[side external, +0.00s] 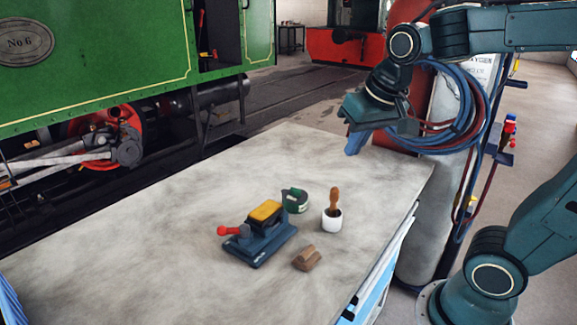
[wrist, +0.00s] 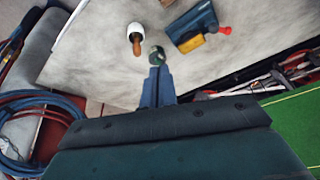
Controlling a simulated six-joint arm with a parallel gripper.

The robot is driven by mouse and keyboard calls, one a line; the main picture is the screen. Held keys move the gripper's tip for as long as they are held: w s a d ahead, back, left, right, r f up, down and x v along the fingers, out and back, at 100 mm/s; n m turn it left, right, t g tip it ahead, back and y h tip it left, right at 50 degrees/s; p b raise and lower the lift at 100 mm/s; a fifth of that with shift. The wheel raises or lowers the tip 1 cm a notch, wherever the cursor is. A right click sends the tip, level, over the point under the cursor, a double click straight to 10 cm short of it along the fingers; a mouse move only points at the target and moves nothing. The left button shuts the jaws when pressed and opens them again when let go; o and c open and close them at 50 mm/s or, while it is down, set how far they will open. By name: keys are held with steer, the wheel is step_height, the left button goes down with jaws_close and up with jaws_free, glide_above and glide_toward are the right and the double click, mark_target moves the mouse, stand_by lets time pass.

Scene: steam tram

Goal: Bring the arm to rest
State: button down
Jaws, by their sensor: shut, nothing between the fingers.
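My gripper (side external: 356,142) is at the upper right in the side view, raised above the far right end of the pale worktable (side external: 130,220). It is shut and empty. In the wrist view its blue fingers (wrist: 157,84) are together and point toward the table. The gripper is apart from all the objects on the table. My arm is bent, with its upper link reaching in from the right edge.
On the table stand a blue tool with a yellow block and red knob (side external: 262,236), a dark green round item (side external: 295,200), a white pot with a wooden-handled tool (side external: 332,215) and a small brown block (side external: 306,258). Hoses (side external: 455,110) hang beside my arm. A green locomotive (side external: 100,60) stands behind.

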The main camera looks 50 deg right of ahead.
steer(key=s+a+f+n+t+y, duration=0.1)
steer(key=s+a+n, duration=0.3)
steer(key=s, duration=0.5)
steer(key=shift+s+f+n, duration=0.4)
steer(key=shift+f, duration=0.15)
stand_by(0.4)
